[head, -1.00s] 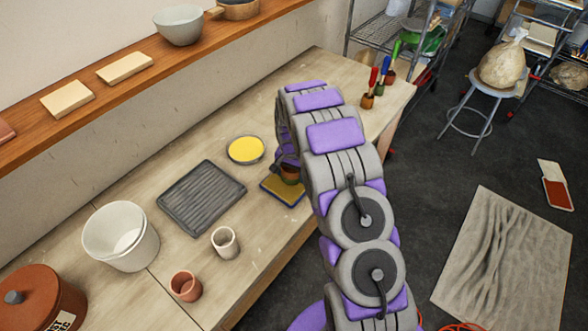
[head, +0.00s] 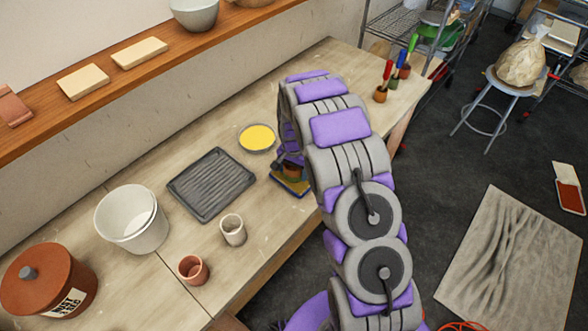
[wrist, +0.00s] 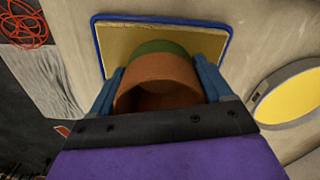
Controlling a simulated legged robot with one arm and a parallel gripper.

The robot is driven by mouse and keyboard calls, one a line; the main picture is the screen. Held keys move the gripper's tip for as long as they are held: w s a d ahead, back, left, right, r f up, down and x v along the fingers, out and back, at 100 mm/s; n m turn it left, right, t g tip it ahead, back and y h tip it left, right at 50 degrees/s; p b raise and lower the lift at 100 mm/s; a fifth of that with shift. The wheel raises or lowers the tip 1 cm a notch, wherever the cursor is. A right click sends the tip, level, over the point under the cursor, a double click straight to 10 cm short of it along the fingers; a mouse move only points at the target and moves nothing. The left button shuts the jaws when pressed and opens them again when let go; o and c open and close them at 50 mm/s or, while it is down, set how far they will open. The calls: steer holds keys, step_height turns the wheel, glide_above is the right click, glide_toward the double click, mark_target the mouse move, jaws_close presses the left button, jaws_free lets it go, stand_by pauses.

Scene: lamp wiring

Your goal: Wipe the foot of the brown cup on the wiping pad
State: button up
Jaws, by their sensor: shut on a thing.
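The brown cup (wrist: 158,82) is between the two blue fingers of my gripper (wrist: 160,72), which is shut on it. Its open mouth faces the wrist camera, and a green band shows at its far end. The wiping pad (wrist: 113,38), tan-yellow with a blue rim, lies just beyond that end. The cup's foot is over the pad; whether it touches is hidden. In the head view the cup (head: 291,171) is a small patch beside my arm, and the pad (head: 288,186) lies at the table's front edge, partly covered.
A dish of yellow glaze (head: 257,138) stands behind the pad. A dark ridged tray (head: 211,184), a pale cup (head: 233,230), a reddish cup (head: 193,269) and a white bucket (head: 132,218) stand to the left.

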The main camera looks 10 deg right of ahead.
steer(key=shift+r+p, duration=0.65)
steer(key=shift+r, duration=2.35)
